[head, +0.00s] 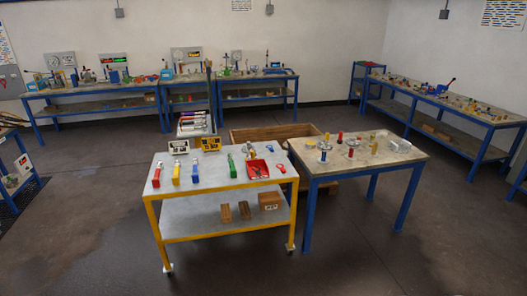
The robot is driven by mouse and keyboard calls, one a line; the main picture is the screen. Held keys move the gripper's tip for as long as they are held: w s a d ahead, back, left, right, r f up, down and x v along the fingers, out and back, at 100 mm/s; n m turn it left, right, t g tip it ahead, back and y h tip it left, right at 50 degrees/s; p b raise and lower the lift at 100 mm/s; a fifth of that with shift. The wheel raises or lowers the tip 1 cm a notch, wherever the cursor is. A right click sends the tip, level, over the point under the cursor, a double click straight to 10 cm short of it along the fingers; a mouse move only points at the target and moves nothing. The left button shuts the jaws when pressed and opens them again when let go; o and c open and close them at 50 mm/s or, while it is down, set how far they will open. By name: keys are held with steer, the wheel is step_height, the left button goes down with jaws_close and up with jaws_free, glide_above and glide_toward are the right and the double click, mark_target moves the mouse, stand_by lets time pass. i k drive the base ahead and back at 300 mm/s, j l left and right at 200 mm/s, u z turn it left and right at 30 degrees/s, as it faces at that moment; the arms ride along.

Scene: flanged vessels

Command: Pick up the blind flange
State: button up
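No arm or gripper of mine shows in the head view. A blue-legged table (385,162) stands right of centre. On it are a silver flanged piece (324,147) at the left and another silver flanged piece (353,144) near the middle. A flat, pale round disc (400,146) lies near the right end. It could be the blind flange, but it is too small to tell for sure. Small yellow and red parts stand near the flanged pieces.
A yellow-framed cart (215,184) adjoins the table on the left, with coloured tools, a red tray (257,169) and wooden blocks below. A wooden crate (270,132) is behind. Workbenches line the walls. The floor in front and to the right is clear.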

mark_target(248, 143)
steer(key=i+l, duration=0.2)
steer(key=l, duration=0.15)
steer(key=i+l+u, duration=0.1)
steer(key=i+l, duration=0.35)
steer(key=l, duration=0.2)
steer(key=i+l+u, duration=0.1)
steer(key=l, duration=0.25)
steer(key=i+u, duration=0.2)
steer(key=i, duration=1.7)
steer(key=i+j, duration=0.65)
steer(key=i+j+u, duration=0.1)
steer(key=i+j, duration=0.5)
steer(key=i, duration=0.15)
